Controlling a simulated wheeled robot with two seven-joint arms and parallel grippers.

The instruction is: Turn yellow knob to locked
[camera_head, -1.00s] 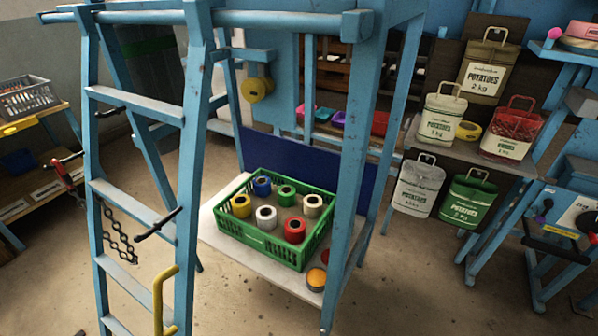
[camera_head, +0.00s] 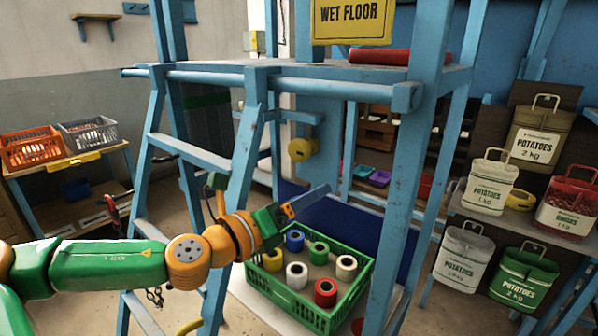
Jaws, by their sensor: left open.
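The yellow knob (camera_head: 302,149) is round and sits on a blue upright panel behind the ladder frame, near the middle of the head view. Its marking for locked is too small to read. My left arm comes in from the left, and my left gripper (camera_head: 306,202) is in front of the ladder frame, below the knob and apart from it. The gripper is open and empty, its grey-blue fingers pointing right. My right gripper is out of view.
A green crate (camera_head: 357,291) with several coloured rolls stands under the gripper. Blue ladder rails (camera_head: 245,165) and a post (camera_head: 408,165) stand around the knob. A yellow sign (camera_head: 352,22) is above.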

